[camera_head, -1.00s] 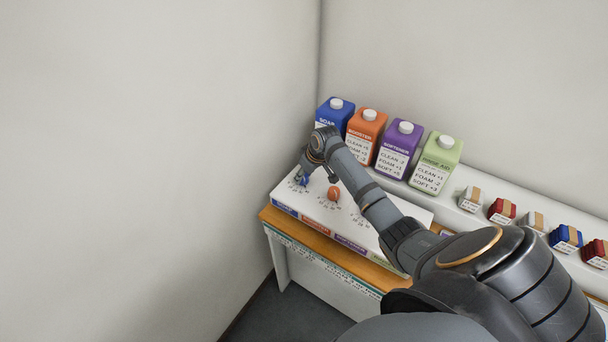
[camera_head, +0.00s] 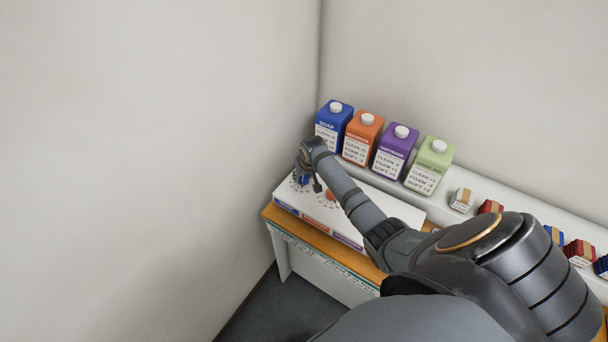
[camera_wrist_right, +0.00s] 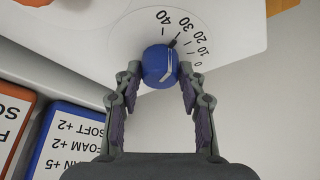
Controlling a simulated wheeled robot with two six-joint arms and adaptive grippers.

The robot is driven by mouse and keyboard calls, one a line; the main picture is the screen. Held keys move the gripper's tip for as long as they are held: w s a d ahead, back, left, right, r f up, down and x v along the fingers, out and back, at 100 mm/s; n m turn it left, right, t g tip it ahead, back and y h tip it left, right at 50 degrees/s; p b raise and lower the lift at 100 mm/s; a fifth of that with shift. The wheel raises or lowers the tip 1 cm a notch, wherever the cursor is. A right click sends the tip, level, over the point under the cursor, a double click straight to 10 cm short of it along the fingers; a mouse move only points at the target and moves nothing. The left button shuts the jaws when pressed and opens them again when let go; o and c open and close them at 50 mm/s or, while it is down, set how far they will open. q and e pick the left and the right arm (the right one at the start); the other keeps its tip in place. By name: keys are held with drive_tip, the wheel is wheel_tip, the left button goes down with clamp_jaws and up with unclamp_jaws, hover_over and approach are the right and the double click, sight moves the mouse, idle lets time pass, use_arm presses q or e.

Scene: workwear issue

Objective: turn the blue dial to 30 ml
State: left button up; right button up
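The blue dial (camera_head: 304,180) is at the left end of the white panel box (camera_head: 286,200). In the right wrist view the blue dial (camera_wrist_right: 158,66) sits between the two fingers of my right gripper (camera_wrist_right: 160,72). The dial's dark pointer is near the 30 mark, on the side toward 40. In the head view my right gripper (camera_head: 308,182) is over the dial and partly covers it. My left gripper is out of view.
An orange dial (camera_head: 331,195) is just right of the blue one. Blue (camera_head: 334,121), orange (camera_head: 362,138), purple (camera_head: 394,151) and green (camera_head: 430,165) bottles stand behind the panel. Small bundles line the shelf to the right. A wall closes off the left.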

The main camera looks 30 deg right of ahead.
drive_tip(key=shift+o, duration=1.4)
drive_tip(key=v, duration=1.2)
